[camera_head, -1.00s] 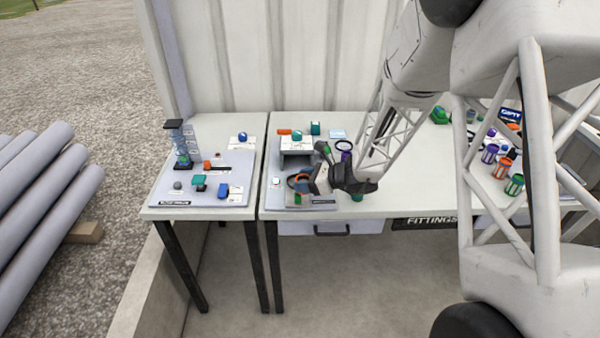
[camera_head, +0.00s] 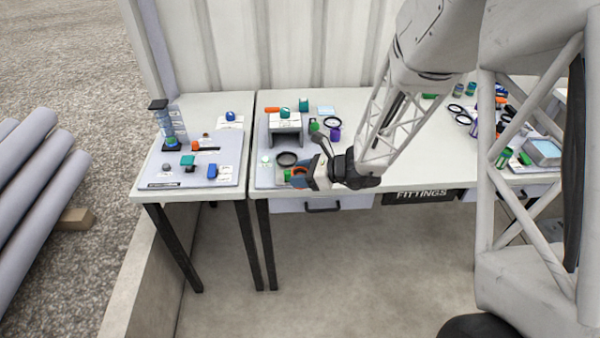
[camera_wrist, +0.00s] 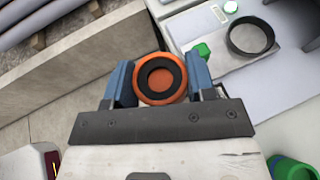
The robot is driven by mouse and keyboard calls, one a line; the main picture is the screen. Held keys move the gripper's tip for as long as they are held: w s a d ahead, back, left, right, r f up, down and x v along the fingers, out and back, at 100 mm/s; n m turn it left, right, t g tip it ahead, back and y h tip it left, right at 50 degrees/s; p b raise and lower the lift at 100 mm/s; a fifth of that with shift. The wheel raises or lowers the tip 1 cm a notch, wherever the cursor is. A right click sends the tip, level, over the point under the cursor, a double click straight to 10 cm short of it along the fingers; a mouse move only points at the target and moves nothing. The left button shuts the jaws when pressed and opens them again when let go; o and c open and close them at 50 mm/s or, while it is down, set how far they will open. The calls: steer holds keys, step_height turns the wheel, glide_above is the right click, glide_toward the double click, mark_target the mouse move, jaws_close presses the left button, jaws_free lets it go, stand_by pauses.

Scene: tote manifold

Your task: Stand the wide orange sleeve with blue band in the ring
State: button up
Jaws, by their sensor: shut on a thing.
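The wide orange sleeve (camera_wrist: 183,88) sits between the blue-faced fingers of my gripper (camera_wrist: 161,84) in the wrist view. I look onto its round open end, which has a dark inside; its blue band cannot be made out. In the head view my gripper (camera_head: 304,173) holds the orange sleeve (camera_head: 297,171) by the table's front edge. The black ring (camera_wrist: 231,42) lies on a grey board, up and right of the sleeve and apart from it. The ring also shows in the head view (camera_head: 279,163), just behind the sleeve.
A green block (camera_wrist: 201,51) and a small white round piece (camera_wrist: 230,6) are near the ring. A grey stand (camera_head: 285,127) is behind it. The left table (camera_head: 240,150) holds several small parts.

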stand_by(0.4)
steer(key=w+d+r+n+g, duration=0.1)
steer(key=w+r, duration=0.3)
steer(key=w, duration=0.6)
steer(key=w+d+r+n+g, duration=0.1)
steer(key=w+d+r, duration=0.15)
steer(key=w, duration=0.85)
steer(key=w+d+f+m+t, duration=0.1)
steer(key=w+d+f, duration=0.1)
steer(key=w+d, duration=0.4)
steer(key=w+d+f+m+t, duration=0.1)
steer(key=w+d+f, duration=0.2)
steer(key=w, duration=0.9)
steer(key=d, duration=0.3)
steer(key=shift+w+f, duration=0.1)
steer(key=shift+f, duration=0.15)
steer(key=shift+f, duration=3.65)
steer(key=shift+f, duration=0.1)
